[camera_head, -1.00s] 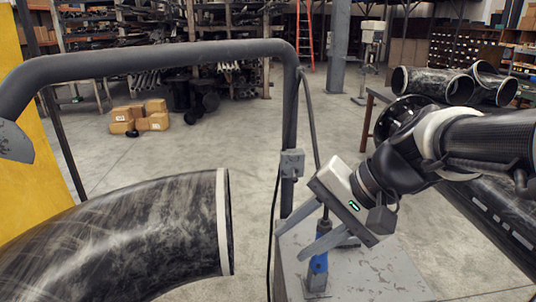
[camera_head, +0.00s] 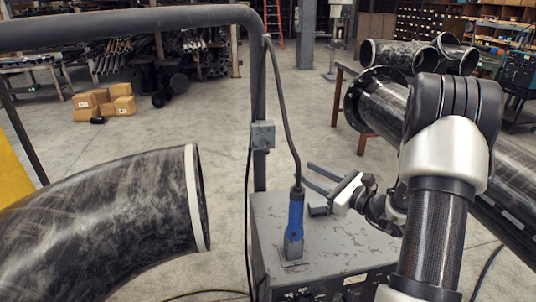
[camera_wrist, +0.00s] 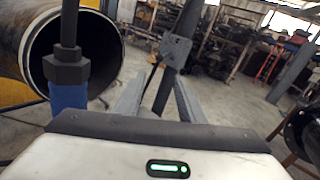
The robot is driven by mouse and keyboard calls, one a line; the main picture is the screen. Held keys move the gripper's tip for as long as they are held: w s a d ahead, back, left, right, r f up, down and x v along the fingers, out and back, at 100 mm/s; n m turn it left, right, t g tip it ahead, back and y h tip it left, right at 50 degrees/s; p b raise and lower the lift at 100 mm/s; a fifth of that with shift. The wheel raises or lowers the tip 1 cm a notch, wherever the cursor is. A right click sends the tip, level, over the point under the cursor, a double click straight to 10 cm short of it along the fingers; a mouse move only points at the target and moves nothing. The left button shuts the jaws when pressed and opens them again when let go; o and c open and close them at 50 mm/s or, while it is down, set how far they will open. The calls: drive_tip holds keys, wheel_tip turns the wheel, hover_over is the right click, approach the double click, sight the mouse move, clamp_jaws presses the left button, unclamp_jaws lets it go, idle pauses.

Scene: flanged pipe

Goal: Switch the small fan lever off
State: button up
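A small grey switch box (camera_head: 262,135) is fixed to the upright post of the dark pipe frame; it also shows ahead of the fingers in the wrist view (camera_wrist: 176,50). I cannot make out a separate lever on it. My gripper (camera_head: 309,174) is open and empty, its two fingers apart and pointing left, above the grey cabinet. In the wrist view my gripper (camera_wrist: 159,78) points toward the post, with the box between and beyond the fingertips. A blue-handled cable fitting (camera_head: 294,222) stands upright on the cabinet, left of my gripper and apart from it in the head view.
The grey cabinet (camera_head: 335,255) stands below my gripper. A large black elbow pipe (camera_head: 120,215) with a pale rim is at left. A flanged pipe (camera_head: 385,105) lies at right. A cable (camera_head: 283,105) hangs from the frame to the blue fitting.

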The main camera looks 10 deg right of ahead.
sight(265, 146)
drive_tip(key=p+x, duration=0.1)
drive_tip(key=x, duration=1.4)
drive_tip(key=shift+a+p, duration=0.25)
drive_tip(key=shift+p, duration=0.1)
drive_tip(key=shift+c, duration=0.2)
clamp_jaws()
drive_tip(key=shift+w+f+n+y+b, duration=0.1)
drive_tip(key=shift+f+n+y+b, duration=0.25)
drive_tip(key=shift+b, duration=1.6)
